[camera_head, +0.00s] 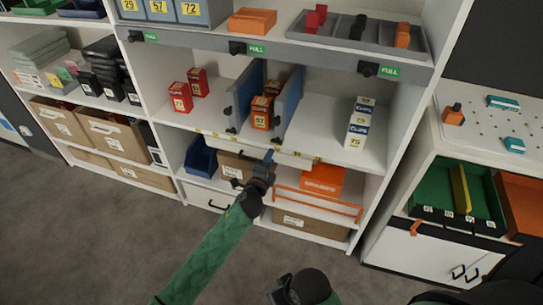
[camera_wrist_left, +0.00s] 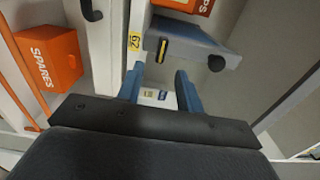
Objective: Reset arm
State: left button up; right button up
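My left arm, in a green sleeve, reaches in from the bottom left of the head view. Its dark left gripper (camera_head: 268,158) is in front of the shelf unit, by the front edge of the middle shelf (camera_head: 330,138). In the left wrist view the two blue fingers (camera_wrist_left: 161,92) stand apart with a gap between them. Nothing is held; a small label shows beyond the gap. Dark parts of my right arm show at the bottom middle of the head view; its finger opening cannot be made out.
Red boxes (camera_head: 181,97), blue dividers (camera_head: 290,98) and a white-and-blue clips stack (camera_head: 359,122) stand on the middle shelf. Below are a blue bin (camera_head: 201,157) and an orange spares box (camera_head: 322,181). A white cabinet (camera_head: 420,255) stands right. Grey floor is clear at left.

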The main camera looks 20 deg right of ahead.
jog(key=shift+s+f, duration=0.1)
jog(key=shift+s, duration=0.15)
